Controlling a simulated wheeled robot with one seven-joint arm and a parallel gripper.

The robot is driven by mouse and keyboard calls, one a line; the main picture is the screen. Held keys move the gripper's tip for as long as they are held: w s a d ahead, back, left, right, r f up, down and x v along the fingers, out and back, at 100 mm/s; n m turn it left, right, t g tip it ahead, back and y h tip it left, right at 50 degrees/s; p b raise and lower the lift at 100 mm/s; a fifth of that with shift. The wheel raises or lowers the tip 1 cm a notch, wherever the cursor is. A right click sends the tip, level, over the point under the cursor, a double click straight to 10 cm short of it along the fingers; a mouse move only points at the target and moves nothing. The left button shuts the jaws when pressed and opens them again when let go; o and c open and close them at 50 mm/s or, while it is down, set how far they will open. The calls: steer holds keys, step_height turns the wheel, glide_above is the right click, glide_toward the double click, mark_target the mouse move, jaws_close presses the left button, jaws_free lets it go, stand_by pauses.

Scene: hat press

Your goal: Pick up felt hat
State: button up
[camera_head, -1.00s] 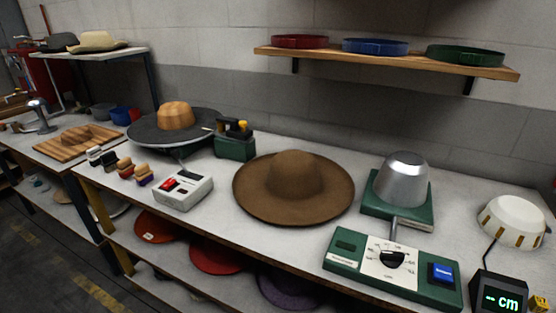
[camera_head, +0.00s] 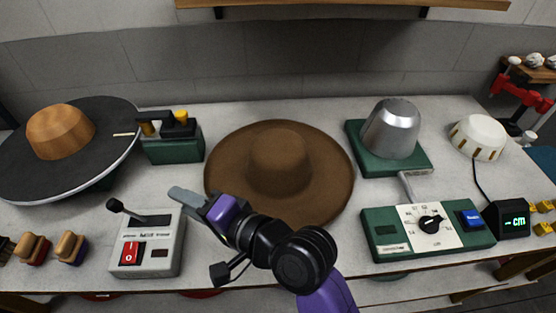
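The brown felt hat (camera_head: 279,160) lies on the workbench in the middle of the head view, crown up, with a wide flat round brim. My gripper (camera_head: 188,197) is at the end of my black and purple arm, to the left of the hat's front left brim. Its fingertips point left, over the bench between the hat and the white control box. My arm covers part of the hat's front left brim. I see the fingers from the side and cannot tell whether they are apart. The hat is not in my gripper.
The white control box (camera_head: 148,245) with a lever and red switch stands left of my gripper. A turntable (camera_head: 107,163) with a wooden block is further left. A green device (camera_head: 173,147) stands behind. A metal hat form (camera_head: 392,128) and green control panel (camera_head: 385,235) are to the right.

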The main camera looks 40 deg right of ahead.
step_height(320, 180, up, 3)
steer(key=w+d+g+y+p, duration=0.1)
steer(key=w+g, duration=0.1)
steer(key=w, duration=0.1)
steer(key=m+g+h+p, duration=0.3)
steer(key=g+h+p, duration=0.25)
steer(key=g, duration=0.65)
glide_above(339, 209)
steer(key=shift+h, duration=0.45)
steer(key=f, duration=0.5)
steer(key=f+b, duration=0.1)
steer(key=f, duration=0.2)
steer(key=shift+w+a, duration=0.15)
steer(key=shift+a, duration=0.15)
steer(key=shift+s+d+f, duration=0.1)
steer(key=shift+f, duration=0.55)
steer(key=shift+s+d+f, duration=0.1)
steer(key=shift+f, duration=0.5)
steer(key=shift+f+p, duration=0.35)
steer(key=shift+f, duration=2.3)
steer(key=shift+c, duration=0.5)
jaws_close()
